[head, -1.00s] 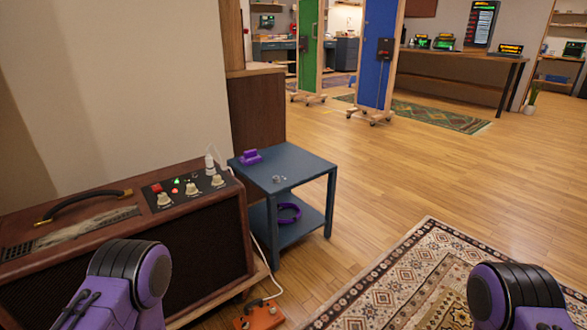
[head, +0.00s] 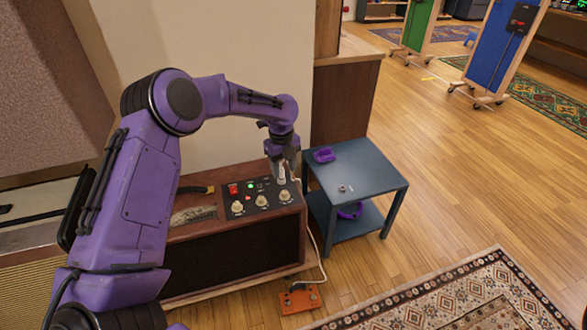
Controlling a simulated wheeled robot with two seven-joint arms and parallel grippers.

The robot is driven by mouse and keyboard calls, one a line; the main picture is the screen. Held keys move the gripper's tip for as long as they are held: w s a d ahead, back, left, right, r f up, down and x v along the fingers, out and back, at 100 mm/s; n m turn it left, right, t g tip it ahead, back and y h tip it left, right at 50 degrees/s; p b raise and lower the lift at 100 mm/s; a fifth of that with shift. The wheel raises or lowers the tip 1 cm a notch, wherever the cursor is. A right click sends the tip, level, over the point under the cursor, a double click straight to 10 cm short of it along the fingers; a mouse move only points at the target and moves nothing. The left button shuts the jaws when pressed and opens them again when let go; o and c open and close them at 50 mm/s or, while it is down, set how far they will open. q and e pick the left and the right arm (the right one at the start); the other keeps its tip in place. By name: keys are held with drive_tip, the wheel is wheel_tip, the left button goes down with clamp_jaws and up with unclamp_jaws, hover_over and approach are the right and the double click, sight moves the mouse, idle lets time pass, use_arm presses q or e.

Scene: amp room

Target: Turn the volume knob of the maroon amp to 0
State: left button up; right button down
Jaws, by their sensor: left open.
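The maroon amp (head: 206,257) stands at the lower middle of the head view with its dark control panel (head: 249,188) on top. Three cream knobs sit in a row along the panel's front: a left knob (head: 237,207), a middle knob (head: 261,200) and a right knob (head: 284,196). Their labels and pointer marks are too small to read. My left gripper (head: 282,176) points down over the panel's right end, just behind the right knob, with its jaws open. A whitish cable plug shows at the fingertips; I cannot tell whether they touch it. My right gripper is out of view.
A red switch (head: 233,189) and a green light (head: 251,185) sit on the panel. A blue-grey side table (head: 365,175) stands close to the right, with a purple item (head: 323,155) on top. An orange pedal (head: 300,299) lies on the floor. A patterned rug (head: 455,300) lies at right.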

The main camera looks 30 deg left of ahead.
use_arm(q)
drive_tip(key=b, duration=0.1)
hover_over(285, 192)
drive_tip(key=f, duration=0.6)
drive_tip(key=shift+s, duration=0.4)
drive_tip(key=f, duration=0.2)
drive_tip(key=w+f, duration=0.1)
drive_tip(key=f, duration=0.1)
drive_tip(key=shift+b, duration=0.3)
drive_tip(key=shift+s+r, duration=0.1)
drive_tip(key=shift+s, duration=0.1)
clamp_jaws()
